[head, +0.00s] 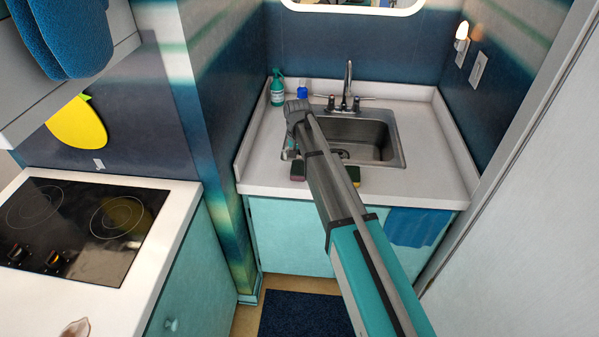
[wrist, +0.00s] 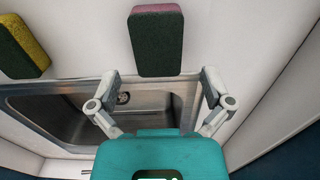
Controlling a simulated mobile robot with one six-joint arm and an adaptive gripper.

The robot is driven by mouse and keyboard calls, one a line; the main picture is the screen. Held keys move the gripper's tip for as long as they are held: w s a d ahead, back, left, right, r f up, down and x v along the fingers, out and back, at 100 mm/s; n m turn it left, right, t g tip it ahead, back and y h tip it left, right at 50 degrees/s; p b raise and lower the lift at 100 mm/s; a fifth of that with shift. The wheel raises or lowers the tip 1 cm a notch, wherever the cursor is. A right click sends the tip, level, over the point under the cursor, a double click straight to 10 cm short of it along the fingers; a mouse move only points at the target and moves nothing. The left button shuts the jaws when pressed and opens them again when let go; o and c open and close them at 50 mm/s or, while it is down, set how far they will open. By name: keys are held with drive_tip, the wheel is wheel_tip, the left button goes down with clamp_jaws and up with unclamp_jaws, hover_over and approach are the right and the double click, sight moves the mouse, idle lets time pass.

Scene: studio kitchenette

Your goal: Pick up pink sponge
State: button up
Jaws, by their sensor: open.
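The pink sponge (wrist: 156,42) has a dark green face and a pink edge. It lies on the white counter at the top middle of the wrist view. In the head view it (head: 297,171) sits at the sink's front left edge, left of my arm. My gripper (wrist: 160,76) is open and empty, its two fingers spread wide, with the sponge just beyond them and roughly centred. In the head view my gripper (head: 291,145) is over the left side of the sink, largely hidden behind my arm.
A yellow and green sponge (wrist: 24,46) lies to the left in the wrist view. The steel sink (head: 384,143) has a faucet (head: 347,85) behind it. A green soap bottle (head: 277,90) and a blue-topped bottle (head: 303,90) stand at the back. Counter right of the sink is clear.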

sight(299, 168)
drive_tip(key=shift+s+d+f+b, duration=0.15)
drive_tip(key=shift+f+b, duration=2.5)
drive_tip(key=c, duration=0.5)
drive_tip(key=shift+c, duration=0.5)
drive_tip(key=shift+r, duration=0.15)
